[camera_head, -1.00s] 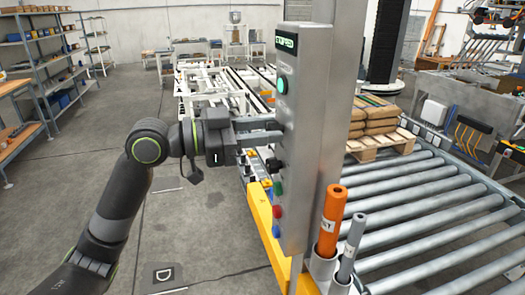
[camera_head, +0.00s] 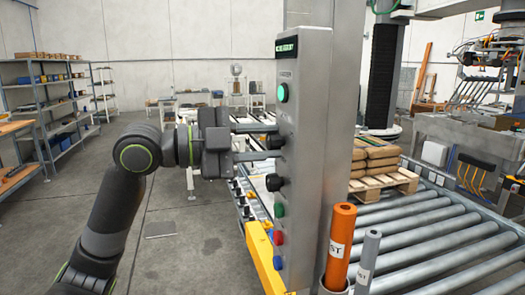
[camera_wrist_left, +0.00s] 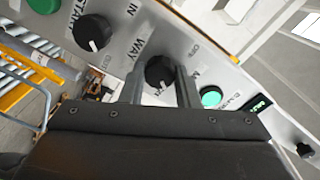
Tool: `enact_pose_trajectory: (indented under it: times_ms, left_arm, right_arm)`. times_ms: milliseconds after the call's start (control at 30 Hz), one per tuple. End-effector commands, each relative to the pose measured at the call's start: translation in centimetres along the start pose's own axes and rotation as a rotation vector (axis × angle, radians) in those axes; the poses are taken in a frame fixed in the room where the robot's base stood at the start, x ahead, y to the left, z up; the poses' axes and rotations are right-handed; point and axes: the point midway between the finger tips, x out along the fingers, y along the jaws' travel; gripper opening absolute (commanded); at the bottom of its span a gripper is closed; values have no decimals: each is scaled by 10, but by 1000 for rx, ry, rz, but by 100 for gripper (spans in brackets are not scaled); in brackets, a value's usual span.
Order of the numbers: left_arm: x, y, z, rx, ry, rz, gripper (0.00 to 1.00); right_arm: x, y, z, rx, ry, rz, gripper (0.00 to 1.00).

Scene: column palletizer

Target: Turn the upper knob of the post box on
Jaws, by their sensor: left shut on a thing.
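The post box (camera_head: 304,215) is a tall grey metal box on a column, seen at the middle of the head view. Its upper knob (camera_wrist_left: 160,72) is black and round and sits between my left fingers in the wrist view. My left gripper (camera_head: 276,141) is shut on this knob, one finger above it and one below it in the head view. It also shows in the wrist view (camera_wrist_left: 160,84). The lower knob (camera_head: 273,182) is black and free, below the gripper. The upper knob's pointer is partly hidden, so its setting is unclear. My right gripper is not in view.
A lit green button (camera_head: 282,93) and a small display (camera_head: 287,48) sit above the knobs. Green, red and blue buttons sit below. Orange (camera_head: 340,245) and grey (camera_head: 368,262) tubes stand at the front right, beside a roller conveyor (camera_head: 430,235). Floor at left is open.

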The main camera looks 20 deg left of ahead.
Motion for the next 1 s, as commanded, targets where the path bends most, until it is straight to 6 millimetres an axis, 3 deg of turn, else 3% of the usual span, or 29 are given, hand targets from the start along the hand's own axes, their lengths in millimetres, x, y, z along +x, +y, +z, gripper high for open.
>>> enact_pose_trajectory:
  times_ms: [333, 767, 800, 967, 1000]
  left_arm:
    - [0, 0, 0, 103, -4, -1, 6]
    - [0, 0, 0, 113, -5, -1, 6]
    - [0, 0, 0, 113, -5, -1, 30]
    - [0, 0, 0, 112, -5, -1, 50]
    - [0, 0, 0, 112, -4, -1, 50]
  right_arm:
    - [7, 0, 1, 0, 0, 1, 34]
    - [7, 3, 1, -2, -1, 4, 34]
    - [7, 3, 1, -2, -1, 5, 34]
    - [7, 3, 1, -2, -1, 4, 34]
    - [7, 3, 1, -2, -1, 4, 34]
